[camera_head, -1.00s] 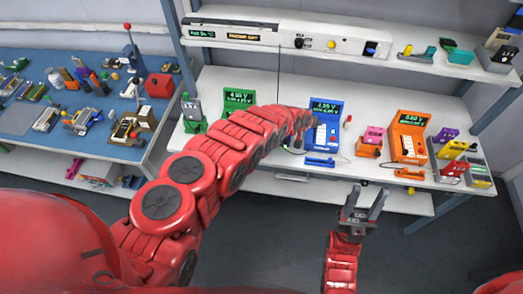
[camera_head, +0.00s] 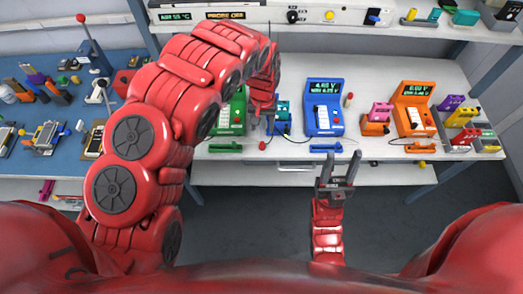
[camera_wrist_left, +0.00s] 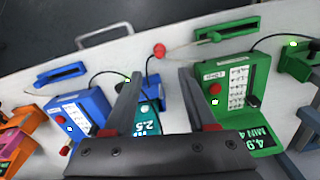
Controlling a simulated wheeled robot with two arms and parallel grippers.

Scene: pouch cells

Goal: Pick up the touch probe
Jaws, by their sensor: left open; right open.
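Slim probe-like bars lie along the bench front: a green bar (camera_head: 224,148), a blue bar (camera_head: 325,148) and an orange bar (camera_head: 417,148). I cannot tell which one is the touch probe. My left gripper (camera_head: 262,118) hangs between the green tester (camera_head: 232,115) and blue tester (camera_head: 324,112). In the left wrist view its jaws (camera_wrist_left: 158,82) are open and empty, above a teal device (camera_wrist_left: 150,117). The green bar (camera_wrist_left: 228,42) and blue bar (camera_wrist_left: 60,75) lie beyond the fingertips. My right gripper (camera_head: 339,168) is open and empty before the bench edge.
A red ball (camera_wrist_left: 159,50) is near the bench front. An orange tester (camera_head: 412,110) and coloured blocks (camera_head: 464,112) stand at right. Cables run by the testers. A shelf (camera_head: 350,35) spans above. A blue bench (camera_head: 50,165) with tools is at left.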

